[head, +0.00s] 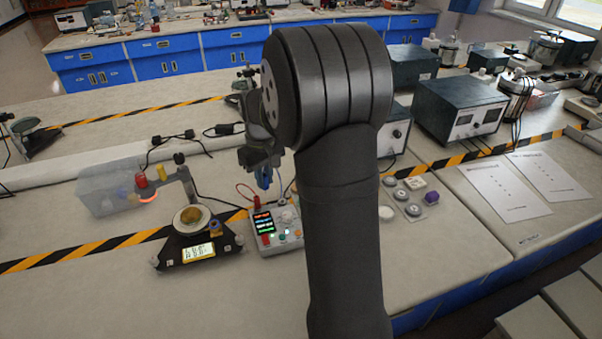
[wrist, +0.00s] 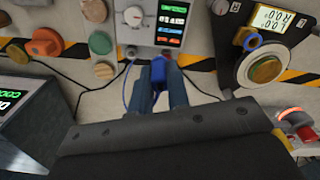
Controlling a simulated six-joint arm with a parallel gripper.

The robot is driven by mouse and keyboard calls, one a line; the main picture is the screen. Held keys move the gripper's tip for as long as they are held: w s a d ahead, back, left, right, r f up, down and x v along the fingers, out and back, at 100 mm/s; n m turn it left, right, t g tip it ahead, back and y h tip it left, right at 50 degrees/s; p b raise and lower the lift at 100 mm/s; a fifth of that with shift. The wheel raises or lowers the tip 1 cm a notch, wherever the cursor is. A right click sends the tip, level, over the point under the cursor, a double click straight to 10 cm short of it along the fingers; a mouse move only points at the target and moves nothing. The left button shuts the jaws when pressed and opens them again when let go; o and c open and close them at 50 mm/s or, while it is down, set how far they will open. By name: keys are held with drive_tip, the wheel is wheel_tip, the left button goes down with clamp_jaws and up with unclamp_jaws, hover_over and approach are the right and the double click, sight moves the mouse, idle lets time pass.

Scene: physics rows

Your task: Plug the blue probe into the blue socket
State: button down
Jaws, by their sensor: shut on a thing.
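The blue probe (head: 263,181) is gripped between the fingers of my gripper (head: 262,168), in the air behind and above the meter box. In the wrist view the blue probe (wrist: 158,70) shows between the fingertips (wrist: 159,84), close to the meter's edge in the picture. I cannot make out the blue socket in either view. The probe appears apart from the box in the head view.
A black scale (head: 170,255) with a lit readout stands left of the meter. A clear bin (head: 100,193) is behind it. Power supplies (head: 460,108) stand at the back right. Round knobs and a purple piece (head: 432,197) lie right of my arm. The front left bench is clear.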

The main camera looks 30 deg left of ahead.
drive_tip(key=shift+s+a+f+n, duration=0.5)
drive_tip(key=shift+s+a+n, duration=0.25)
drive_tip(key=shift+s+a, duration=1.05)
drive_tip(key=shift+s+a+f+n, duration=0.45)
drive_tip(key=shift+s+a+n, duration=0.55)
drive_tip(key=shift+s, duration=1.45)
drive_tip(key=shift+s+a+f+n, duration=0.55)
drive_tip(key=shift+s+a, duration=1.15)
drive_tip(key=shift+s, duration=0.4)
drive_tip(key=shift+f, duration=1.6)
drive_tip(key=c, duration=1.1)
unclamp_jaws()
drive_tip(key=shift+o, duration=0.2)
wheel_tip(320, 180, up, 8)
drive_tip(key=shift+f, duration=0.2)
